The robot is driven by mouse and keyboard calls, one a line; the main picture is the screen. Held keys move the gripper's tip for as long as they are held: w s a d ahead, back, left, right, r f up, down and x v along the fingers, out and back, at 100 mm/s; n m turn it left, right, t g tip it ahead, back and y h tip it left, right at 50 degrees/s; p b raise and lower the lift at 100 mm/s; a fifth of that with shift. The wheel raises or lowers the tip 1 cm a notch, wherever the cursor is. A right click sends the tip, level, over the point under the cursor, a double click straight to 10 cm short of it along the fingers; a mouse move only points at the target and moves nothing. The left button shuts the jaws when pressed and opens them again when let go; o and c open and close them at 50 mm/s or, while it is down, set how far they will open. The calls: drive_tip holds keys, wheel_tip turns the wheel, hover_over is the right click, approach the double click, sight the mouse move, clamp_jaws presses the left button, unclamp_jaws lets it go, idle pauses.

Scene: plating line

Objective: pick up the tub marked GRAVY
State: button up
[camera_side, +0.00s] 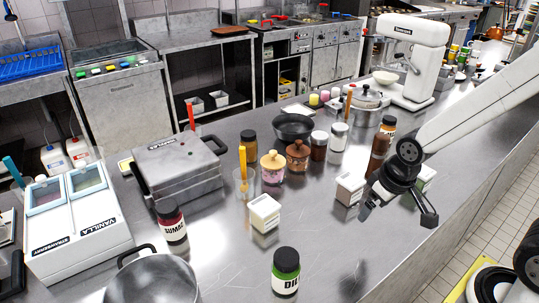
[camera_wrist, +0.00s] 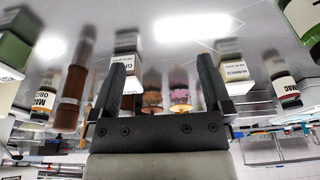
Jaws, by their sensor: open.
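A small white tub (camera_side: 349,190) stands on the steel counter, just left of my gripper (camera_side: 398,212) in the side view. In the wrist view this tub (camera_wrist: 127,45) appears upside down behind the left finger. Its label starts with a G; the finger hides the rest. My gripper (camera_wrist: 163,72) is open, with nothing between its fingers. It is above the counter and apart from the tub.
A similar white tub (camera_side: 264,213) stands further left; its label in the wrist view (camera_wrist: 234,72) seems to read MUSHROOM. A brown grinder (camera_side: 376,158) stands close behind the G tub. A green-sided box (camera_wrist: 14,45) is at the left.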

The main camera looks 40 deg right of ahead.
drive_tip(key=shift+r, duration=0.15)
drive_tip(key=shift+w+v, duration=0.55)
drive_tip(key=shift+v, duration=1.85)
drive_tip(key=w+d+n+g+h, duration=0.2)
drive_tip(key=w+n+h, duration=1.15)
drive_tip(key=n, duration=0.45)
approach(351, 180)
drive_tip(key=d, duration=0.3)
drive_tip(key=shift+w+f+g, duration=0.25)
drive_tip(key=shift+f+g, duration=0.05)
drive_tip(key=shift+f, duration=0.35)
drive_tip(key=shift+x, duration=1.3)
drive_tip(key=shift+d, duration=0.1)
